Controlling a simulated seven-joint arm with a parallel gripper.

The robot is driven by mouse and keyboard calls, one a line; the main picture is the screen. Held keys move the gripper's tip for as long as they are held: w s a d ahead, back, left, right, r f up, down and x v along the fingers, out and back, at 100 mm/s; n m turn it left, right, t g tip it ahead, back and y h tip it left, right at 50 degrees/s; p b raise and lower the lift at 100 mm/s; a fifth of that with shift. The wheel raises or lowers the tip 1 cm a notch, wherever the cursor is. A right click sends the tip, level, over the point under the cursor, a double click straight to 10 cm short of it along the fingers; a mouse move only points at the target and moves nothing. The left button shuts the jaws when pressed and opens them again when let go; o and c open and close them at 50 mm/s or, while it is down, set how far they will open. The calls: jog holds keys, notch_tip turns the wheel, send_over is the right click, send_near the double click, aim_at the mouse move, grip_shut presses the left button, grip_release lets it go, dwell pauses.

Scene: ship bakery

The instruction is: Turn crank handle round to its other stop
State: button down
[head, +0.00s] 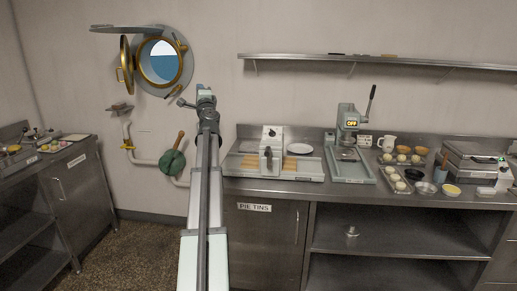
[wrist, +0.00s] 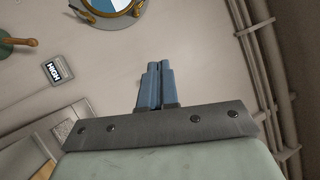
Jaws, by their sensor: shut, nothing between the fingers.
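The likely crank is a green disc (head: 173,162) on the wall pipe in the head view, with a brown wooden handle (head: 180,140) tilted up to the right. In the wrist view, part of the green piece (wrist: 4,49) and the brown handle (wrist: 20,41) show at the left edge. My gripper (head: 204,90) is above and right of the handle in the head view, apart from it. In the wrist view, my gripper's blue fingers (wrist: 154,68) are together with nothing between them. My arm passes close to the disc's right side in the head view.
An open brass porthole (head: 162,62) is on the wall at upper left of my gripper. White pipes (head: 142,158) run along the wall. A HIGH label (wrist: 53,72) shows in the wrist view. The right counter holds a lever press (head: 348,128) and bowls.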

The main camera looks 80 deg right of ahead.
jog(key=w+d+n+t+y, duration=0.25)
jog(key=w+n+y, duration=0.2)
jog(key=n, duration=0.35)
jog(key=d+f+n+g+y, duration=0.45)
jog(key=f+n+g, duration=0.2)
jog(key=f, duration=0.25)
jog(key=s+a+f+m+g+y, duration=0.1)
jog(key=s+a+f+g+y, duration=0.25)
jog(key=s+g, duration=0.4)
jog(key=s+a+f+m+g+y, duration=0.1)
jog(key=s+a+f+g+y, duration=0.25)
jog(key=s, duration=0.75)
jog(key=s+d+f, duration=0.3)
jog(key=s+f, duration=0.5)
jog(key=shift+d+g, duration=0.3)
